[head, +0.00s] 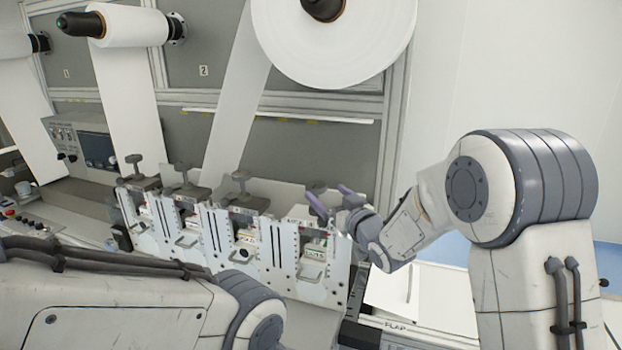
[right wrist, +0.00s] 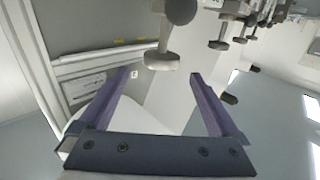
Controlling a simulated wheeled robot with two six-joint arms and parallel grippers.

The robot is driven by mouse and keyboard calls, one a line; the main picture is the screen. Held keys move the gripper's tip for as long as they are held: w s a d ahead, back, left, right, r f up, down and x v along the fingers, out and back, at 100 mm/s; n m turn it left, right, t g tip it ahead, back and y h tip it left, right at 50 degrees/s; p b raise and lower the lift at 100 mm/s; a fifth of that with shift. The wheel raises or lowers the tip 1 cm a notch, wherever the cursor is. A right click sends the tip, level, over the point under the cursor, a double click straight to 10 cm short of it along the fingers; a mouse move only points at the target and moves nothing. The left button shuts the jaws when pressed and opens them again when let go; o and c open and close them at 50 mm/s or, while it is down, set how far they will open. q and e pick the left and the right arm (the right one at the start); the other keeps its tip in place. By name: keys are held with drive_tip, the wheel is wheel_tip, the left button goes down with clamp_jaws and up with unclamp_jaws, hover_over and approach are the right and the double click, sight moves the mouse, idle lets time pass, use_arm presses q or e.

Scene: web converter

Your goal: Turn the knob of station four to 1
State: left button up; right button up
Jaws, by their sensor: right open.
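Station four (head: 313,252) is the rightmost of the white-plated units in the head view. Its knob is not clear there, with my right gripper (head: 328,192) in front of its top. In the right wrist view, a grey knob with a rounded end and a flat disc (right wrist: 162,61) shows just beyond the fingertips, likely that of station four. My right gripper (right wrist: 160,74) is open, its purple fingers wide apart and nothing visibly held between them. Contact with the knob cannot be told. My left arm crosses the lower left, its gripper out of view.
Other stations' knobs (head: 240,180) stand in a row to the left. A big white paper roll (head: 335,48) hangs above, its web (head: 238,95) running down behind the stations. A white surface (head: 392,292) lies at the lower right.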

sight(313, 181)
drive_tip(key=p+x, duration=0.4)
drive_tip(key=x, duration=0.4)
drive_tip(key=shift+w+a+r, duration=0.1)
drive_tip(key=shift+w+a, duration=0.05)
drive_tip(key=shift+a, duration=0.05)
drive_tip(key=shift+w+a+p, duration=0.25)
drive_tip(key=shift+w+p, duration=0.1)
drive_tip(key=shift+w, duration=0.2)
